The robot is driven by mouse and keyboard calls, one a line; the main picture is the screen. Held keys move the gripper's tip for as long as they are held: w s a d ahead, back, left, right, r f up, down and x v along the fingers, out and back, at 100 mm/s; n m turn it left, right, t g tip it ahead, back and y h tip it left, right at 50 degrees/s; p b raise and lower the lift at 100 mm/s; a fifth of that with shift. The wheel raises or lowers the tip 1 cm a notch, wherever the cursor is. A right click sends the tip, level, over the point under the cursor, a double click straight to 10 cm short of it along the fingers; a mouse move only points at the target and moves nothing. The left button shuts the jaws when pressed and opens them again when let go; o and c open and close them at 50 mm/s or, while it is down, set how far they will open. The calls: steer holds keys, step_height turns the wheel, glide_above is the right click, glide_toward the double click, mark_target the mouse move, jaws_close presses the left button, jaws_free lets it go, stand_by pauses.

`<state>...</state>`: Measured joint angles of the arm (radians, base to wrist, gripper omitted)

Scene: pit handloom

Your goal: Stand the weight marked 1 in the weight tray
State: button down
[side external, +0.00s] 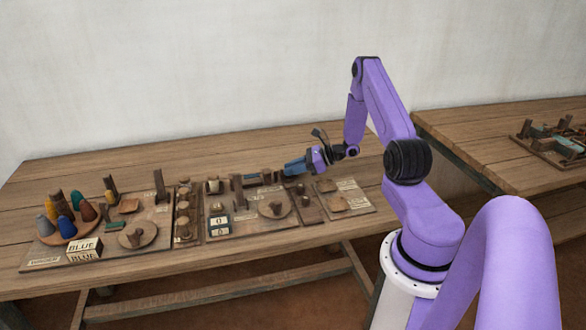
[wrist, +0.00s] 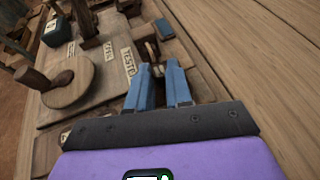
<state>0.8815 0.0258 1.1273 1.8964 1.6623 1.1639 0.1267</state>
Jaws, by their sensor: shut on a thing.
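My gripper (side external: 294,166) is at the back right of the boards on the table, with its blue fingers low over the work. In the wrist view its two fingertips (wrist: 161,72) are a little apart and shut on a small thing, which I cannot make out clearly. A small brass-coloured piece (wrist: 152,48) shows just beyond the fingertips; I cannot tell whether it is in the grip. No mark 1 is legible. A narrow dark tray (side external: 183,238) with several round pieces stands between the left and middle boards; I cannot tell whether it is the weight tray.
A round wooden disc with a peg (wrist: 70,84) lies left of the fingers. A counter box (side external: 219,225) sits mid-board. The table (side external: 300,148) behind the boards is clear.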

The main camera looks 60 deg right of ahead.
steer(key=c, duration=1)
jaws_free()
steer(key=shift+f, duration=0.1)
steer(key=shift+c, duration=0.2)
